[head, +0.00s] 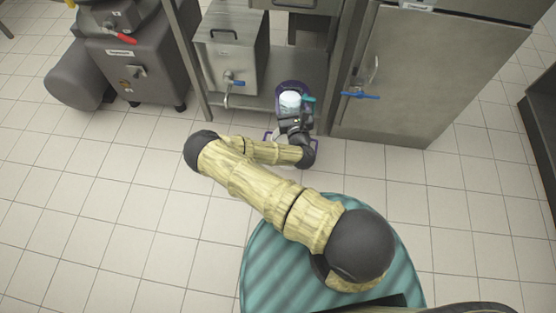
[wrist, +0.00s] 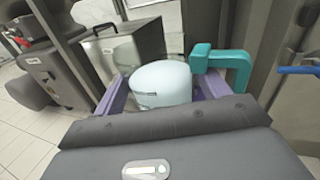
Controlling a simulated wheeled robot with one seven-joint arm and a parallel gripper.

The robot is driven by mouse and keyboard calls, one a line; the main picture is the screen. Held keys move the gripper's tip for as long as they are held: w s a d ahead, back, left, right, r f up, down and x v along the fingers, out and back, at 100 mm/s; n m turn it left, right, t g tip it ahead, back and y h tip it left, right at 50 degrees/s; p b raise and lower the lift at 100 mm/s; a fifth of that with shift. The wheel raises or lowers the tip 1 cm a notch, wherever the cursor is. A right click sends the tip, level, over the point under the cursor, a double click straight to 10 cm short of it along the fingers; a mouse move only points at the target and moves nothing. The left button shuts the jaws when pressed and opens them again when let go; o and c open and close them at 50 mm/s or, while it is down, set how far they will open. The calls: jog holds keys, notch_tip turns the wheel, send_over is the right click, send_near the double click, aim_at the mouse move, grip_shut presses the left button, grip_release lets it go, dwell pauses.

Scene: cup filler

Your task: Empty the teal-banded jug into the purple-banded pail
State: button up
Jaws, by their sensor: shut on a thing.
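The jug is pale bluish-white with a teal handle. In the head view the jug (head: 290,101) is at the far end of my arm, its handle to the right. In the wrist view the jug (wrist: 160,86) lies just ahead of the palm, with the handle at right. My gripper (head: 289,114) is shut on the jug. Purple strips show on both sides of the jug in the wrist view. I cannot see the jug's mouth, its contents or the pail's inside.
A steel box with a blue-handled tap (head: 234,62) stands at left on a low steel shelf (head: 262,103). A steel cabinet (head: 400,75) with a blue lever stands close at right. A grey machine (head: 130,60) is at far left. The tiled floor in front is open.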

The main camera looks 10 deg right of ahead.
jog(key=shift+a+f+m+h+b, duration=0.3)
jog(key=shift+a+f, duration=0.05)
jog(key=shift+a, duration=0.05)
jog(key=s+a+f+m+g+h+b, duration=0.2)
jog(key=s+f+m+h+b, duration=0.1)
jog(key=f, duration=0.5)
jog(key=s+a+f+m+g+h+b, duration=0.2)
jog(key=s+f+m+h, duration=0.3)
jog(key=s+f+h, duration=0.3)
jog(key=shift+s+a+g+b, duration=0.4)
jog(key=shift+s+a+b, duration=0.1)
jog(key=shift+a, duration=0.3)
jog(key=shift+w, duration=0.1)
jog(key=w+d+r+n+g+y+p, duration=0.1)
jog(key=w+d+r+g+y+p, duration=0.1)
jog(key=w+d+g+y+p, duration=0.1)
jog(key=shift+w+d+n+g+y+p, duration=0.25)
jog(key=shift+w+g+p, duration=0.45)
jog(key=shift+w+g, duration=0.85)
